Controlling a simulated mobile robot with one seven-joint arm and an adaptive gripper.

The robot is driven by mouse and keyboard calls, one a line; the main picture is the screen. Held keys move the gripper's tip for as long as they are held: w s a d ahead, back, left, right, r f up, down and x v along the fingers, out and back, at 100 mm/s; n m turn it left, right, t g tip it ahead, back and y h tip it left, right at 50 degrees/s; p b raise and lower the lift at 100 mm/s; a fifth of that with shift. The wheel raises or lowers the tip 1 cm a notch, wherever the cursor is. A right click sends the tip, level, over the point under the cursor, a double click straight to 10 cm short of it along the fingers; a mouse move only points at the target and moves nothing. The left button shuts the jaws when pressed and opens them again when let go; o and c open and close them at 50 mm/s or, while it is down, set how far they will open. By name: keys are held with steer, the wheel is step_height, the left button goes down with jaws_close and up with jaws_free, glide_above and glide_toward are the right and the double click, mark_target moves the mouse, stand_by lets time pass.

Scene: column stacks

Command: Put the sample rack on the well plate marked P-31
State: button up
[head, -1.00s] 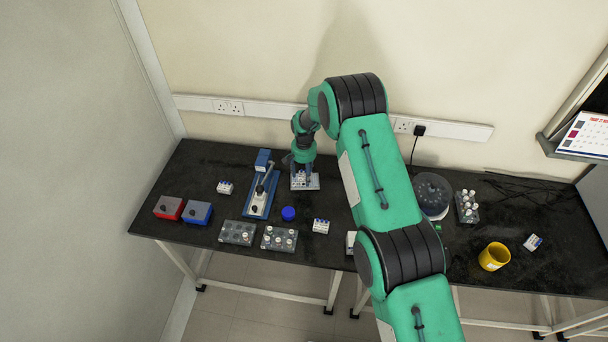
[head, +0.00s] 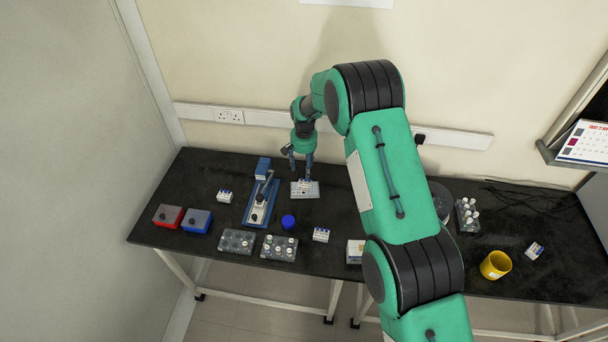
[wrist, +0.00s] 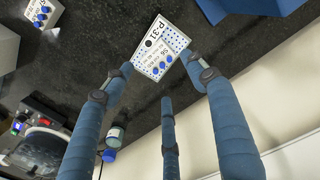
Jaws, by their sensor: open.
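The well plate marked P-31 (wrist: 172,35) is a flat white plate with blue dots, lying on the black bench; it also shows in the head view (head: 312,194). A small white block with blue caps, seemingly the sample rack (wrist: 156,63), sits on top of the plate, covering part of it. In the head view it appears as a small pale shape (head: 304,183). My gripper (head: 301,165) is above the plate and rack, apart from them. Exact seating of the rack is hard to tell.
Similar white blocks (head: 224,196) (head: 320,235), vial racks (head: 279,249) and red (head: 168,216) and blue boxes (head: 197,220) are around. A yellow cup (head: 495,265) is far right.

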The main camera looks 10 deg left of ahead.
steer(key=shift+r, duration=1.2)
steer(key=shift+r, duration=0.1)
steer(key=s+d+r+t, duration=0.1)
steer(key=s+d+r, duration=0.5)
steer(key=r, duration=0.6)
steer(key=s+d+r+t, duration=0.1)
steer(key=s+d+r, duration=0.3)
steer(key=d+r, duration=0.55)
steer(key=s+d+r+t, duration=0.1)
steer(key=s+d+r, duration=0.35)
steer(key=r, duration=0.95)
steer(key=s+d+r+t, duration=0.1)
steer(key=s+d+r, duration=0.4)
steer(key=s, duration=0.4)
steer(key=s+d+r, duration=0.4)
steer(key=s, duration=0.5)
steer(key=s+d, duration=0.3)
steer(key=s, duration=0.6)
steer(key=s+d+f+t, duration=0.1)
steer(key=s+d, duration=0.2)
steer(key=s, duration=0.6)
steer(key=shift+s+f+t, duration=0.15)
steer(key=shift+f+t, duration=0.1)
steer(key=shift+t, duration=0.05)
